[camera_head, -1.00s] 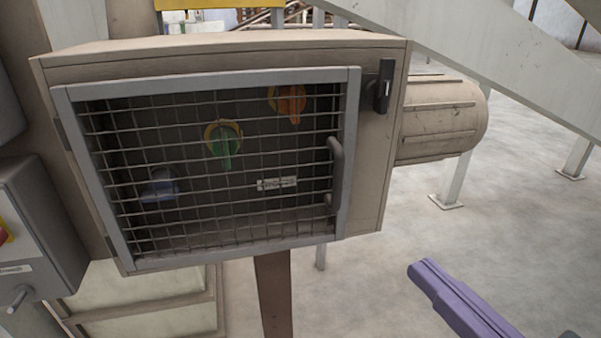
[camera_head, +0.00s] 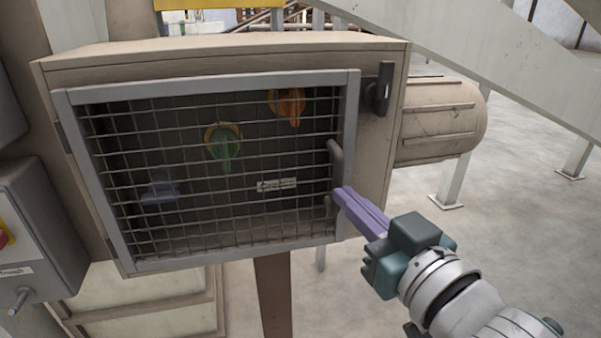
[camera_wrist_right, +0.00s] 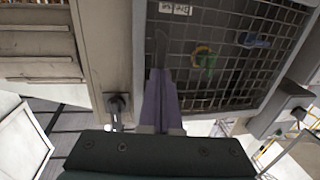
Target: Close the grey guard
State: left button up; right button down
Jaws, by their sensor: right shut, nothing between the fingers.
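The grey guard (camera_head: 215,80) is a mesh panel in a metal frame, lying across the front of a beige box, with hinges at its left edge. It looks flush or nearly so; I cannot tell whether a small gap is left. Its grey handle (camera_head: 335,160) is on the right side. My right gripper (camera_head: 342,192) is shut and empty, its purple fingers at the guard's right edge by the handle's lower part. I cannot tell whether they touch. The guard's mesh also shows in the right wrist view (camera_wrist_right: 230,85), beside the fingers (camera_wrist_right: 158,80). My left gripper is out of view.
A dark latch (camera_head: 381,88) is on the box (camera_head: 230,48) right of the guard. Green (camera_head: 223,142), orange (camera_head: 290,103) and blue (camera_head: 160,188) knobs are behind the mesh. A motor-like cylinder (camera_head: 440,120) sticks out right. A grey control box (camera_head: 40,225) stands left.

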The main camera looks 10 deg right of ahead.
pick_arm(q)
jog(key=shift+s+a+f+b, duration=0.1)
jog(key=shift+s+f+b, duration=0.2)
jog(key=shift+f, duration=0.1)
pick_arm(e)
jog(key=shift+w+d+f+n+y, duration=0.2)
jog(key=shift+w+y, duration=0.1)
jog(key=shift+w, duration=0.15)
jog(key=shift+w+d+f+n+y, duration=0.1)
jog(key=shift+w+d+n+y, duration=0.1)
jog(key=shift+w+y, duration=0.15)
jog(key=shift+r, duration=0.1)
